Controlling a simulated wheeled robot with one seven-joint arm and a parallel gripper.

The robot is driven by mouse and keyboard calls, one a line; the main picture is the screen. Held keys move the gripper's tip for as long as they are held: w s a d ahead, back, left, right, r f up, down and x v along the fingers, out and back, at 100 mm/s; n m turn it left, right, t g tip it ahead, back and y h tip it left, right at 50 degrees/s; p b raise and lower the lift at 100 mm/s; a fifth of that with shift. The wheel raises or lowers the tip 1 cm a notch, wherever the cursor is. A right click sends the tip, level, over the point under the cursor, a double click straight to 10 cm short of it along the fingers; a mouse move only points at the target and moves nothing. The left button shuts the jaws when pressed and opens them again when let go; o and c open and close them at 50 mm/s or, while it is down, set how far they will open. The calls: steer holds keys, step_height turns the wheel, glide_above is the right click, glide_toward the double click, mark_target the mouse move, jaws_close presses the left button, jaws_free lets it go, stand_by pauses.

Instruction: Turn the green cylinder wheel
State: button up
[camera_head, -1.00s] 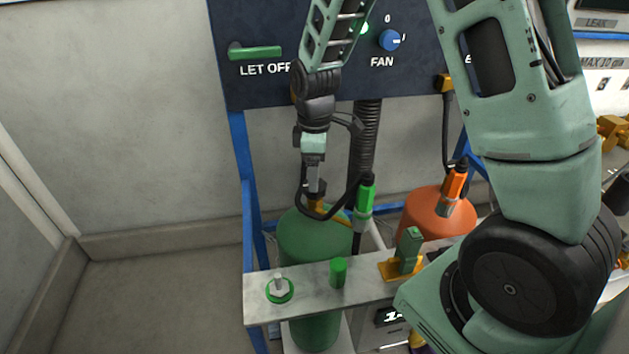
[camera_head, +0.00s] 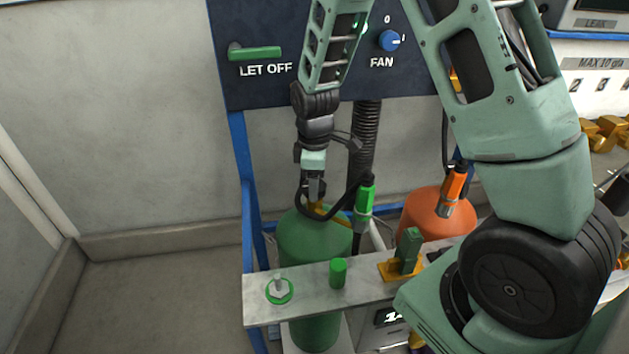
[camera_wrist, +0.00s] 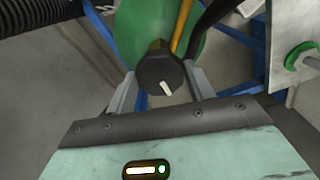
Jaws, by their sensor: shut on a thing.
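The green cylinder (camera_head: 312,240) stands upright behind a grey metal shelf, and its rounded top also shows in the wrist view (camera_wrist: 140,30). Its wheel is a black knob with a white pointer mark (camera_wrist: 160,72) at the top of the cylinder. My gripper (camera_head: 314,200) reaches down onto the cylinder top. In the wrist view its two grey fingers (camera_wrist: 160,88) lie on either side of the black knob, shut on it. In the head view the gripper and a black hose mostly hide the knob.
The grey shelf (camera_head: 310,300) holds a green-ringed bolt and green parts in front of the cylinder. An orange cylinder (camera_head: 432,215) stands to the right. A green hose connector (camera_head: 365,200) hangs close by. A panel with a green lever (camera_head: 256,53) is above. The floor at left is clear.

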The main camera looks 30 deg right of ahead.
steer(key=m+p, duration=0.2)
steer(key=m, duration=0.2)
steer(key=shift+r+m, duration=0.15)
steer(key=shift+m, duration=0.15)
steer(key=m+p, duration=0.1)
steer(key=m, duration=0.3)
steer(key=shift+m+p, duration=0.3)
steer(key=m+p, duration=0.1)
steer(key=m, duration=0.3)
steer(key=shift+p, duration=0.35)
steer(key=shift+m+p, duration=0.75)
steer(key=shift+m, duration=1.55)
steer(key=o, duration=1)
